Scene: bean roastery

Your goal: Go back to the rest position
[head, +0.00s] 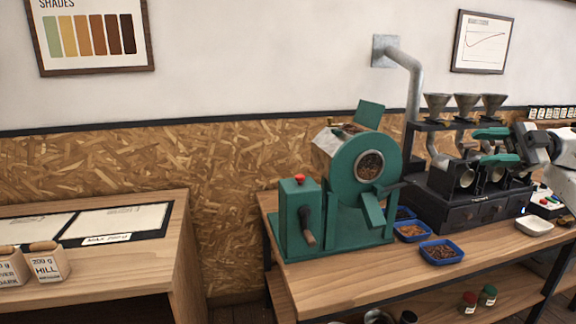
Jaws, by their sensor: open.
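My gripper (481,147) is at the right of the head view, at the end of my white and grey arm. Whether the fingers touch that machine, I cannot tell.
A green drum roaster (340,230) with a crank stands on the wooden bench (350,278). Blue trays of beans (441,252) and a white dish (534,226) lie near the bench's front. A lower counter (130,260) with labelled bags (48,263) is at left.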

